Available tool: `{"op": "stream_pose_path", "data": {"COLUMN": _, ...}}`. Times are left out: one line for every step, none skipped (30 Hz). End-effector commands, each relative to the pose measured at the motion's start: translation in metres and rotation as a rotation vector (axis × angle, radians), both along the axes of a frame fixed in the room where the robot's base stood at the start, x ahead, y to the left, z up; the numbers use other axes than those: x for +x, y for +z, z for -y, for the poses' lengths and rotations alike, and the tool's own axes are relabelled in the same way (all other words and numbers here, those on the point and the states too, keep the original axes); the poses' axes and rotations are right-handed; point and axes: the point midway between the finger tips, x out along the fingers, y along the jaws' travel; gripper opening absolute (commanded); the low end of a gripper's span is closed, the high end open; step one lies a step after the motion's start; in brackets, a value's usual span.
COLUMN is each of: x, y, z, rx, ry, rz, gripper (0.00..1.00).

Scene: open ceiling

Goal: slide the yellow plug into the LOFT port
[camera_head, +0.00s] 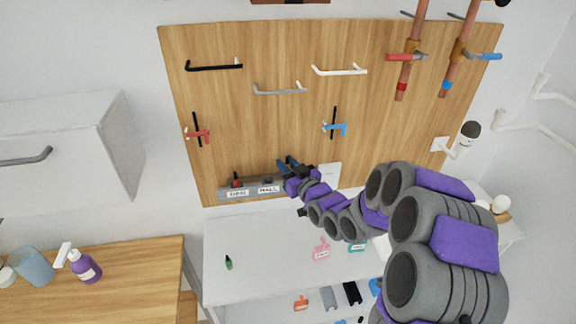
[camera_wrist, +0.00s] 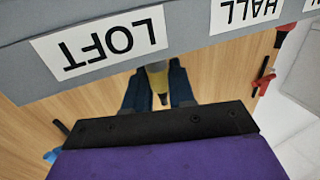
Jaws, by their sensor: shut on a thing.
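The yellow plug (camera_wrist: 157,82) sits between my gripper's (camera_wrist: 155,78) blue fingers in the wrist view. Its top end is close to the grey port strip's edge. The LOFT label (camera_wrist: 98,43) is on that strip, upside down, beside and left of the plug. The LOFT port opening is hidden, so I cannot tell whether the plug is in it. In the head view my gripper (camera_head: 289,166) is at the right part of the grey strip (camera_head: 221,195) on the wooden board. My arm covers the LOFT label and the plug there.
The HALL label (camera_head: 268,189) is left of my gripper, with another label (camera_head: 238,194) and a red piece (camera_head: 236,181) further left. Valves and handles are on the board (camera_head: 260,125). A small green item (camera_head: 229,262) lies on the white bench (camera_head: 265,270), which has free room below the board.

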Motion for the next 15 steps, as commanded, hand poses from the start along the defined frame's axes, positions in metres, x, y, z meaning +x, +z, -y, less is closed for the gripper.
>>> {"op": "stream_pose_path", "data": {"x": 0.0, "y": 0.001, "z": 0.004, "rx": 0.003, "ry": -0.003, "rz": 0.001, "gripper": 0.0}}
{"op": "stream_pose_path", "data": {"x": 0.0, "y": 0.001, "z": 0.005, "rx": 0.004, "ry": -0.003, "rz": 0.0, "gripper": 0.0}}
{"op": "stream_pose_path", "data": {"x": 0.0, "y": 0.001, "z": 0.005, "rx": 0.005, "ry": -0.002, "rz": 0.0, "gripper": 0.0}}
{"op": "stream_pose_path", "data": {"x": 0.0, "y": 0.002, "z": 0.004, "rx": 0.005, "ry": -0.002, "rz": 0.0, "gripper": 0.0}}
{"op": "stream_pose_path", "data": {"x": 0.0, "y": 0.001, "z": 0.004, "rx": 0.004, "ry": -0.002, "rz": 0.0, "gripper": 0.0}}
{"op": "stream_pose_path", "data": {"x": 0.0, "y": 0.001, "z": 0.002, "rx": 0.003, "ry": -0.002, "rz": 0.001, "gripper": 0.0}}
{"op": "stream_pose_path", "data": {"x": 0.0, "y": 0.001, "z": 0.0, "rx": 0.001, "ry": -0.002, "rz": 0.001, "gripper": 0.0}}
{"op": "stream_pose_path", "data": {"x": 0.0, "y": 0.001, "z": -0.003, "rx": -0.002, "ry": -0.001, "rz": 0.001, "gripper": 0.0}}
{"op": "stream_pose_path", "data": {"x": 0.0, "y": 0.0, "z": -0.007, "rx": -0.004, "ry": 0.0, "rz": 0.001, "gripper": 0.0}}
{"op": "stream_pose_path", "data": {"x": 0.0, "y": 0.0, "z": -0.011, "rx": -0.007, "ry": 0.0, "rz": 0.001, "gripper": 0.0}}
{"op": "stream_pose_path", "data": {"x": 0.0, "y": 0.0, "z": -0.012, "rx": -0.007, "ry": 0.0, "rz": 0.002, "gripper": 0.0}}
{"op": "stream_pose_path", "data": {"x": 0.0, "y": -0.001, "z": -0.015, "rx": -0.01, "ry": 0.001, "rz": 0.001, "gripper": 0.0}}
{"op": "stream_pose_path", "data": {"x": -0.001, "y": -0.001, "z": -0.018, "rx": -0.012, "ry": 0.002, "rz": 0.001, "gripper": 0.0}}
{"op": "stream_pose_path", "data": {"x": -0.001, "y": -0.001, "z": -0.021, "rx": -0.014, "ry": 0.002, "rz": 0.001, "gripper": 0.0}}
{"op": "stream_pose_path", "data": {"x": -0.001, "y": -0.002, "z": -0.023, "rx": -0.015, "ry": 0.002, "rz": 0.001, "gripper": 0.0}}
